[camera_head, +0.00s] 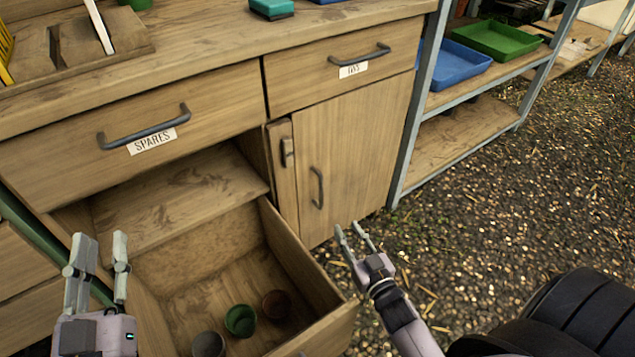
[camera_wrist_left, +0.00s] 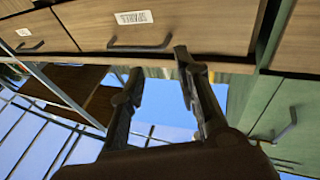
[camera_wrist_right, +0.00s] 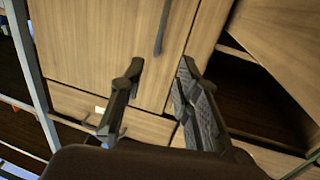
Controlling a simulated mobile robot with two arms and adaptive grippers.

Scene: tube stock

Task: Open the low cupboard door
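The low cupboard door (camera_head: 352,145) is a pale wooden panel, shut, under the right-hand drawer. Its dark upright handle (camera_head: 317,188) is near its left edge and shows in the right wrist view (camera_wrist_right: 162,28). A narrow wooden strip (camera_head: 281,180) with a small dark catch (camera_head: 287,152) is left of the door. My right gripper (camera_head: 350,229) is open and empty, in front of the door and apart from its handle. In the right wrist view its fingers (camera_wrist_right: 160,72) are spread. My left gripper (camera_head: 100,250) is open and empty at the lower left, over the pulled-out drawer area.
A low drawer (camera_head: 318,268) is pulled out left of the door, with several small pots such as a green one (camera_head: 240,320) inside. The SPARES drawer (camera_head: 215,105) above is shut. A metal shelf with a blue tray (camera_head: 455,65) stands right.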

